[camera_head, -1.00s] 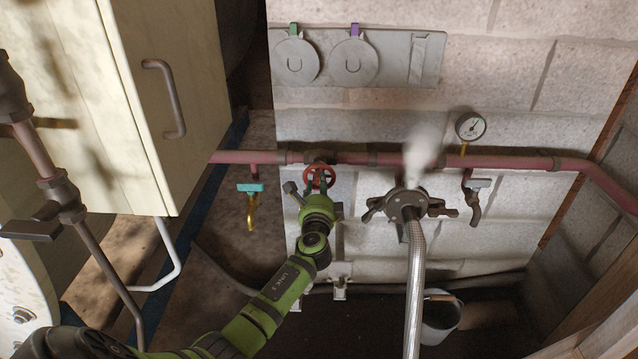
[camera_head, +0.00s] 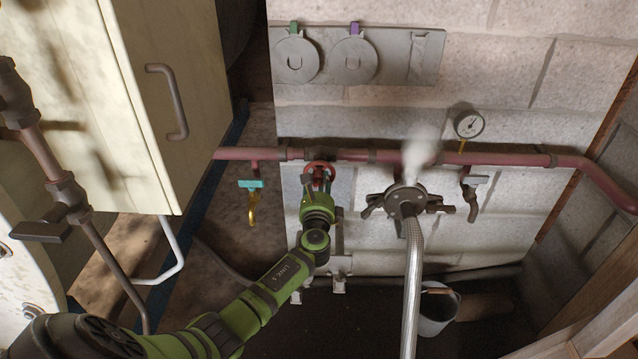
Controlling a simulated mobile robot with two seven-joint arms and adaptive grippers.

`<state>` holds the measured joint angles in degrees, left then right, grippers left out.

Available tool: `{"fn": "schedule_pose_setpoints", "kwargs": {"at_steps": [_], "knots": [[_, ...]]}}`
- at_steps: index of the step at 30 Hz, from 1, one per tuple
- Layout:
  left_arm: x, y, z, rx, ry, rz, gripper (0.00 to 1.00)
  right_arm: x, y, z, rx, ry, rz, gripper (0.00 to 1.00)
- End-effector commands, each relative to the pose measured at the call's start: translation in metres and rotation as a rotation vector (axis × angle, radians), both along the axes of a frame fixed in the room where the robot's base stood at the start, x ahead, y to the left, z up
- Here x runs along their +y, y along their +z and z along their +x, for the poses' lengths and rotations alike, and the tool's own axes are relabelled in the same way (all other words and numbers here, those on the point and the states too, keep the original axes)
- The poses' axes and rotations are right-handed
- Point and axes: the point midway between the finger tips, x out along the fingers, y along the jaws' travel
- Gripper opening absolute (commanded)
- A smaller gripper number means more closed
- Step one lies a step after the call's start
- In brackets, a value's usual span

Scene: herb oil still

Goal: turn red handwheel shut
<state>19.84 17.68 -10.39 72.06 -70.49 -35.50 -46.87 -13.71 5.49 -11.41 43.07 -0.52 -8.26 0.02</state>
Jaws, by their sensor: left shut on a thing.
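The red handwheel (camera_head: 320,167) sits on the dull red pipe (camera_head: 270,154) that runs along the block wall. My left gripper (camera_head: 319,183) is at the wheel, at the end of the green arm, and is shut on it. The gripper and wrist hide the lower part of the wheel. White steam (camera_head: 422,147) rises in front of the pipe, right of the wheel, above a dark clamp fitting (camera_head: 405,199) with a braided hose (camera_head: 412,285). My right gripper is not in view.
A teal-handled tap (camera_head: 250,185) hangs left of the wheel. A pressure gauge (camera_head: 469,124) and a grey-handled tap (camera_head: 471,184) are to the right. A cream cabinet (camera_head: 120,100) stands close on the left. A bucket (camera_head: 438,310) stands on the floor.

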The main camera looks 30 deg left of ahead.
Motion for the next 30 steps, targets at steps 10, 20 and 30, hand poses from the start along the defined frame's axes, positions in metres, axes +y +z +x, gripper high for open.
{"fn": "schedule_pose_setpoints", "kwargs": {"at_steps": [10,20,30], "knots": [[0.003,0.001,0.0,-0.001,0.006,0.005,0.58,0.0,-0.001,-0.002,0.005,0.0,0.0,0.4],[0.0,0.001,-0.001,-0.001,0.001,0.002,0.58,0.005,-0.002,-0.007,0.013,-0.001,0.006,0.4],[-0.023,-0.001,-0.037,0.0,-0.001,-0.001,0.58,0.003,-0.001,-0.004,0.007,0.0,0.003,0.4]]}}
